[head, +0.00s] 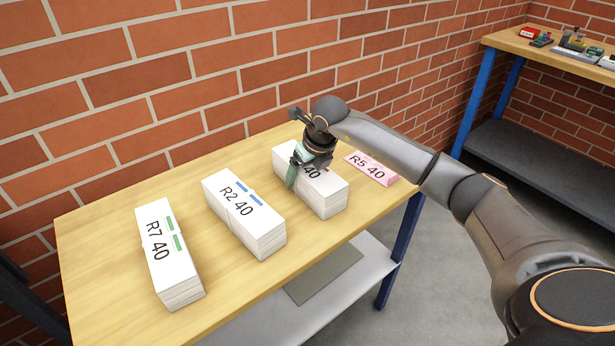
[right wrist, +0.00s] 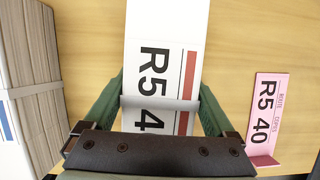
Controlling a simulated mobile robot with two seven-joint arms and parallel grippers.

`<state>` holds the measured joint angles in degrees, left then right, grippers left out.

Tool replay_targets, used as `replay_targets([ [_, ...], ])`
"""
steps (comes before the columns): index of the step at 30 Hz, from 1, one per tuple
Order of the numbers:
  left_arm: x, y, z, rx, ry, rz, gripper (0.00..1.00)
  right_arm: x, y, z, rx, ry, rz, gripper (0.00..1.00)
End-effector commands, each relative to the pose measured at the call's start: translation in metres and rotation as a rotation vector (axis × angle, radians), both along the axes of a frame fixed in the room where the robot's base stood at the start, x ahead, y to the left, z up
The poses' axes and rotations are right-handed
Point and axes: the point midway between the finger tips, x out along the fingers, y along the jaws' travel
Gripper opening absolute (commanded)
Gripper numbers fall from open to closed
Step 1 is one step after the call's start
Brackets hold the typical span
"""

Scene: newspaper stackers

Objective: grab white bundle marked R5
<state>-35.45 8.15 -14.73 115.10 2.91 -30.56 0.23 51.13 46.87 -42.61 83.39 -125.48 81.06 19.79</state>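The white bundle marked R5 40 (head: 325,193) lies on the wooden table, its label partly hidden by my right gripper (head: 297,172) in the head view. In the right wrist view the white bundle (right wrist: 165,30) shows its R5 mark, a red stripe and a strap across it. The green fingers of my right gripper (right wrist: 160,100) stand on either side of this bundle, spread wide and close to its sides. I see no clear grip on it. The bundle appears to rest on the table. My left gripper is not in view.
A pink R5 40 slip (head: 370,167) lies right of the bundle, also seen in the right wrist view (right wrist: 268,115). White bundles R2 40 (head: 243,213) and R7 40 (head: 168,252) lie to the left. A brick wall (head: 200,80) stands behind the table (head: 100,235).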

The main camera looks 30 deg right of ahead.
Motion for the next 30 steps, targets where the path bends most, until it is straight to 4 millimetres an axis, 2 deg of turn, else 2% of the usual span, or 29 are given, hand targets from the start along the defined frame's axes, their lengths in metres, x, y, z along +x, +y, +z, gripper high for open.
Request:
replay_targets([
  [2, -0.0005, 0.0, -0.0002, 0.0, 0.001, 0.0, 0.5, -0.0001, -0.0001, 0.0003, 0.0, 0.0, 0.0, 0.8],
  [23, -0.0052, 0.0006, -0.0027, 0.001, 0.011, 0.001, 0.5, 0.0, -0.0001, 0.0009, 0.0, 0.0, -0.001, 0.01],
  [30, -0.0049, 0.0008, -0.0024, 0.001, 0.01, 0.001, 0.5, 0.0016, -0.0001, 0.0048, 0.002, -0.009, -0.001, 0.0],
])
